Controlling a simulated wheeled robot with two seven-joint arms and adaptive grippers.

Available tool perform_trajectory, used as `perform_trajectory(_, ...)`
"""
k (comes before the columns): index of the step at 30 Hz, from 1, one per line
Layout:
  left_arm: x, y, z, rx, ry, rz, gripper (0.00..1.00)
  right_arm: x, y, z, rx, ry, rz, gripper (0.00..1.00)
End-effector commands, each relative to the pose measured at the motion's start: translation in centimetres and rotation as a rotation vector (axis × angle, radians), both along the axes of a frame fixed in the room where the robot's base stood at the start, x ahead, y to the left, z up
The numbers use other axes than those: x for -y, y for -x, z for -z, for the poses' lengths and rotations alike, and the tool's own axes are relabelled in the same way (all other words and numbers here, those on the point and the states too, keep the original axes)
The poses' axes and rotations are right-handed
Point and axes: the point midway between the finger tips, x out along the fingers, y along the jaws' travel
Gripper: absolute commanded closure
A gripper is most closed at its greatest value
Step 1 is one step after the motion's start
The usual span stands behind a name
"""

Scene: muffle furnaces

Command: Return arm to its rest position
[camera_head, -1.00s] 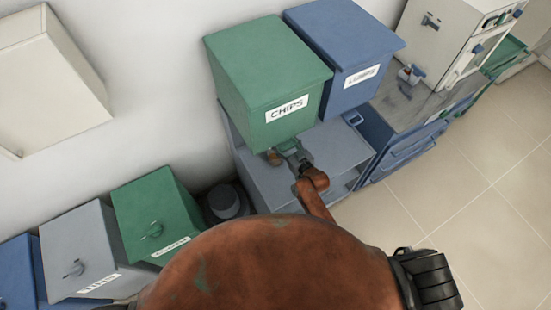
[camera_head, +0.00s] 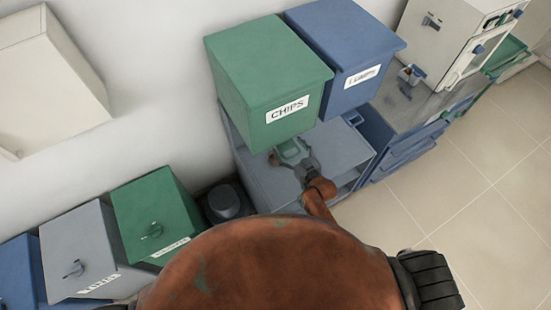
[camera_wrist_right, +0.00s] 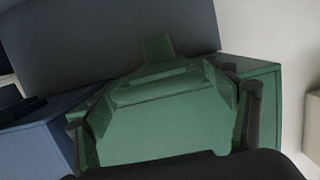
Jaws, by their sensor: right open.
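My right gripper (camera_head: 303,164) is below the front of the green CHIPS bin (camera_head: 268,80), above the grey bench shelf (camera_head: 262,185). Its fingers are open. My left gripper is not in view.
The blue LUMPS bin (camera_head: 343,55) stands right of the green one. A white furnace (camera_head: 450,38) is at the upper right. Several lidded bins, including a green one (camera_head: 158,210), line the lower left. A dark round container (camera_head: 225,203) stands between. The tiled floor (camera_head: 455,185) is clear.

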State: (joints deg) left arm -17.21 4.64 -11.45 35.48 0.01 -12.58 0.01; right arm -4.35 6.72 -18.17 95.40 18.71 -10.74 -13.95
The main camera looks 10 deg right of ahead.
Motion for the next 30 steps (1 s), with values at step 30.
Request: perform_trajectory(30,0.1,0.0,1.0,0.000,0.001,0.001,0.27,4.6,8.5,7.5,-0.133,0.045,0.035,0.22)
